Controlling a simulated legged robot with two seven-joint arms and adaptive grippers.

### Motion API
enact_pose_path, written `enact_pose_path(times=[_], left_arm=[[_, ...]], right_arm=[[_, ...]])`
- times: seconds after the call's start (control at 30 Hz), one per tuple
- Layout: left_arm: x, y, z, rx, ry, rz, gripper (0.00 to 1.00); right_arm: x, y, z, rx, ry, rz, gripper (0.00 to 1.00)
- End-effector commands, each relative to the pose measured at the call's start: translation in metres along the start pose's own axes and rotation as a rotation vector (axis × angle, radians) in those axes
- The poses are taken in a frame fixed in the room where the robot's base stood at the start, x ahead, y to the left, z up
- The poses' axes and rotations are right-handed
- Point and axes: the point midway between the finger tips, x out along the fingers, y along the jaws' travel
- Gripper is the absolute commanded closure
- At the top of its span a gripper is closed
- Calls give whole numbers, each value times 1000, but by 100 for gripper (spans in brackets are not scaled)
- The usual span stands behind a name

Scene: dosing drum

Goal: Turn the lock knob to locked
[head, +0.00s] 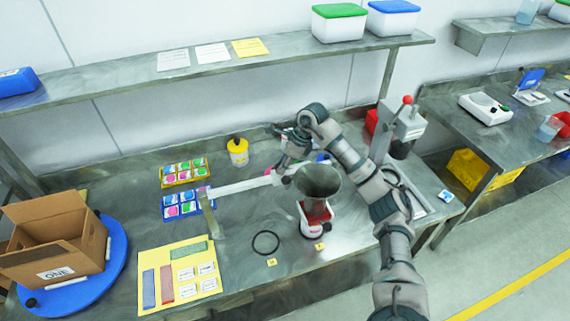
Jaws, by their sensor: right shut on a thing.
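My right arm reaches in from the bottom right, and its gripper (284,174) points down at the right end of a white beam (238,186), just left of the grey funnel (318,180). The gripper is shut on a small part there that looks like the lock knob; the fingers mostly hide it, and I cannot read whether it stands at locked. The funnel sits on a red and white base (315,222). An upright post (212,218) stands at the beam's left end. My left gripper is not in view.
A grey stand with a red ball (407,100) is behind my right arm.

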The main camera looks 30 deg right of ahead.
Motion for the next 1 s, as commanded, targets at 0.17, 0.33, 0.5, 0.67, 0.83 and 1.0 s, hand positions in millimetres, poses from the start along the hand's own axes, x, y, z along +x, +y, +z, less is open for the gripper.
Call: enact_pose_path(times=[0.17,0.33,0.5,0.67,0.83,1.0], left_arm=[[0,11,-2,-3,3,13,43],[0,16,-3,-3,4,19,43],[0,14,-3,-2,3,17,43],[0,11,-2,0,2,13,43],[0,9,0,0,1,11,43],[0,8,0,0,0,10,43]], right_arm=[[0,0,2,0,-4,-6,100],[0,0,3,-1,-5,-6,100],[0,0,3,-1,-6,-6,100],[0,0,4,-2,-7,-6,100],[-1,0,4,-2,-6,-5,41],[-1,1,2,-1,-4,-4,41]])
